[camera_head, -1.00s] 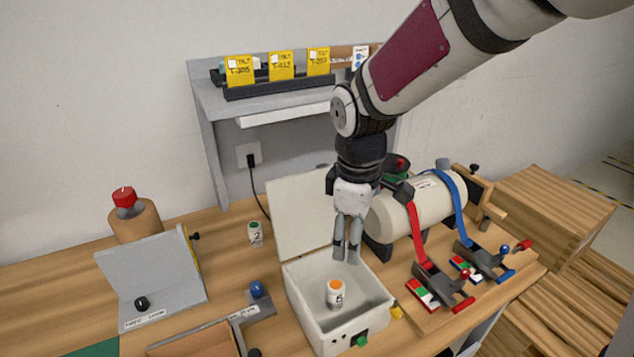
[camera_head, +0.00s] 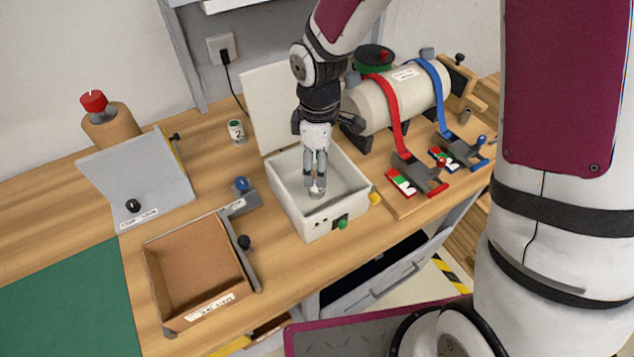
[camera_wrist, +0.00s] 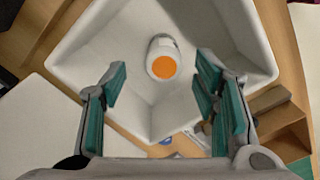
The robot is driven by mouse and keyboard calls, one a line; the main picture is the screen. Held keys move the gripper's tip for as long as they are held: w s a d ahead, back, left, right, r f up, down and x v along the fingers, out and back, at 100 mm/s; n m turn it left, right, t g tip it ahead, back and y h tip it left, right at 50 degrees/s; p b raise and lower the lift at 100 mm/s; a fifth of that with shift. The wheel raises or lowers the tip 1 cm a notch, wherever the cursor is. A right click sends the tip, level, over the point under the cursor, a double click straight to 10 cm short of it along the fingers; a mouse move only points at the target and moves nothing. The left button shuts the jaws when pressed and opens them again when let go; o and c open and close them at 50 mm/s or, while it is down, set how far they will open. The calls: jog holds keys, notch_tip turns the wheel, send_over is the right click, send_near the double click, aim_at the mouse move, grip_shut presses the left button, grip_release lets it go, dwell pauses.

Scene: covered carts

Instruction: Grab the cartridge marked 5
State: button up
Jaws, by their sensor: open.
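A white cartridge with an orange top (camera_wrist: 163,60) stands in the white open box (camera_wrist: 225,30) in the wrist view. Its number cannot be read there. In the head view the cartridge (camera_head: 318,191) is mostly hidden by my gripper (camera_head: 315,182), which points down into the box (camera_head: 287,207). In the wrist view my gripper (camera_wrist: 163,95) is open, its green-padded fingers apart, with nothing between them. The cartridge shows beyond the fingertips, roughly centred between them. A second white cartridge with a dark green band (camera_head: 237,131) stands on the table left of the box.
The box's raised lid (camera_head: 272,105) stands behind it. A tank with red and blue straps (camera_head: 395,105) is at the right. A cardboard tray (camera_head: 195,265) and a grey hinged panel (camera_head: 140,180) are at the left.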

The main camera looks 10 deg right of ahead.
aim_at(316, 193)
jog(key=f, duration=0.3)
jog(key=shift+s+a+f+p, duration=0.1)
jog(key=shift+s+f+p, duration=0.2)
jog(key=shift+w+f, duration=0.1)
jog(key=shift+f, duration=0.45)
jog(key=shift+c, duration=0.6)
jog(key=c, duration=1.2)
